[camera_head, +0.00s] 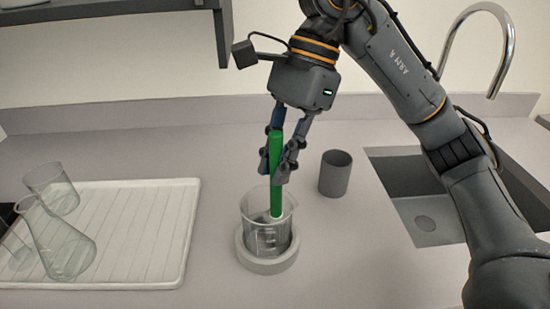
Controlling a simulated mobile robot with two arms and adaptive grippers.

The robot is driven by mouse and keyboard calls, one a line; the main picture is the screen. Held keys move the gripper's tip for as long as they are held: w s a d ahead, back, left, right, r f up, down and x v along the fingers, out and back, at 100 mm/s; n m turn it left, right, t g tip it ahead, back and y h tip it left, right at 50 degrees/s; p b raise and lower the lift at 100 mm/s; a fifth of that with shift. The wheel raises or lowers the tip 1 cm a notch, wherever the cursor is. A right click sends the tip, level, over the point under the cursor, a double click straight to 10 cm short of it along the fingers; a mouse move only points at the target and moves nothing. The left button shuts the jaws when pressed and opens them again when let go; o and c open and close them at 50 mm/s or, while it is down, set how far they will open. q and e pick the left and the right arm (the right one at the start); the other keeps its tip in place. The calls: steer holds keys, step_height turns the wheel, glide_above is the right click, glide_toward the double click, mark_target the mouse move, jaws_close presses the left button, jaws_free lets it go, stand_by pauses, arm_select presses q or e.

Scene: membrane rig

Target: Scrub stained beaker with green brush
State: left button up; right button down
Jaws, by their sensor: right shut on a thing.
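My right gripper (279,172) is shut on the green brush (276,190) by its handle. The brush is almost upright and its lower end is inside the glass beaker (255,213). The beaker stands upright on a round grey base (268,264). The lower part of the beaker looks darker and greyish, and the brush head is hard to make out there. My gripper's fingertips are just above the beaker's rim. My left gripper is not in view.
A white ribbed drying tray (135,235) lies at the left with a clear beaker (52,188) and a conical flask (62,245). A grey cup (335,173) stands right of the brush. A sink (425,215) with a curved tap (508,45) is at the right.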

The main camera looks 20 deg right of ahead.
mark_target(279, 132)
steer(key=shift+r+p, duration=1.6)
steer(key=shift+r, duration=0.4)
steer(key=shift+f+b, duration=0.6)
steer(key=shift+f, duration=0.1)
steer(key=shift+f+b, duration=0.8)
steer(key=shift+f, duration=0.1)
steer(key=shift+f+b, duration=0.3)
steer(key=shift+f, duration=0.1)
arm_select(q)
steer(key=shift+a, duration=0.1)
arm_select(e)
steer(key=shift+s+a, duration=0.1)
steer(key=shift+a, duration=0.75)
